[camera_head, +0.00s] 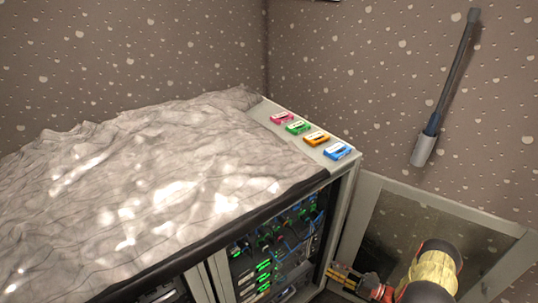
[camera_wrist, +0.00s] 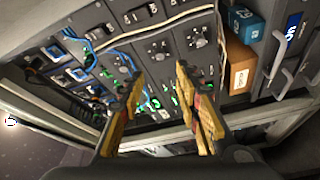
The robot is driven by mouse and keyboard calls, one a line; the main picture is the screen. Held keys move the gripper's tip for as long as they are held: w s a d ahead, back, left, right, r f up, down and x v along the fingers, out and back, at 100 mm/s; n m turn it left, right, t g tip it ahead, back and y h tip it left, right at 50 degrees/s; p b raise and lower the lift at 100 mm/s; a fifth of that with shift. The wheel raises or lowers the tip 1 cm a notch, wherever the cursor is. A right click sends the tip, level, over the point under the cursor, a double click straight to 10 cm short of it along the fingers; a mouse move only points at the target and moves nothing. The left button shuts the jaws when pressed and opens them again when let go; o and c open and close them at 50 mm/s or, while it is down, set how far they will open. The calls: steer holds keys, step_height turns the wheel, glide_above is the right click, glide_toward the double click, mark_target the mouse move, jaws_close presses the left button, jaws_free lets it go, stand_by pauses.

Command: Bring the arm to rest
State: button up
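My gripper (camera_head: 338,276) shows at the bottom right of the head view, in front of the open side of the rack cabinet (camera_head: 350,205). In the wrist view my gripper (camera_wrist: 160,84) has its two yellow fingers apart, with nothing held between them. Beyond the fingers is the rack equipment (camera_wrist: 160,50), with blue cables and green lights. I cannot tell how close the fingertips are to it. Part of my yellow and black arm covers the lower right of the head view.
A pink fader block (camera_head: 282,118), a green one (camera_head: 298,128), an orange one (camera_head: 316,139) and a blue one (camera_head: 338,152) line the cabinet's top edge. A grey cover (camera_head: 150,180) drapes the top. A mesh-panelled door (camera_head: 480,215) stands at right. Boxes (camera_wrist: 238,62) sit in the rack.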

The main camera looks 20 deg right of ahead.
steer(key=s+a+f+n+g+y, duration=0.1)
steer(key=s+a+f+n+g, duration=0.4)
steer(key=n, duration=0.4)
steer(key=s+a+r+n+g, duration=0.45)
steer(key=r+n, duration=0.35)
steer(key=n, duration=0.2)
steer(key=s+a+r+n+g+h+p, duration=0.1)
steer(key=s+r+n+g+h, duration=0.15)
steer(key=r+n, duration=0.55)
steer(key=s+a+r+n+g+h+p, duration=0.15)
steer(key=r+n+h, duration=0.35)
steer(key=r, duration=0.6)
steer(key=s+r+n+g+h+p, duration=0.1)
steer(key=r+n+g+h, duration=0.15)
steer(key=r+n, duration=0.6)
steer(key=s+a+r+n+t+h+p, duration=0.1)
steer(key=s+a+r+n+t+p, duration=0.1)
steer(key=a+r, duration=0.5)
steer(key=s+a+r+n+t+h+p, duration=0.1)
steer(key=a+r+n+t, duration=0.4)
steer(key=r, duration=1.4)
steer(key=shift+s+a+r+n+t+h+p, duration=0.25)
steer(key=shift+s+a+n+t+h+p, duration=0.1)
steer(key=shift+s+a+n+h, duration=0.5)
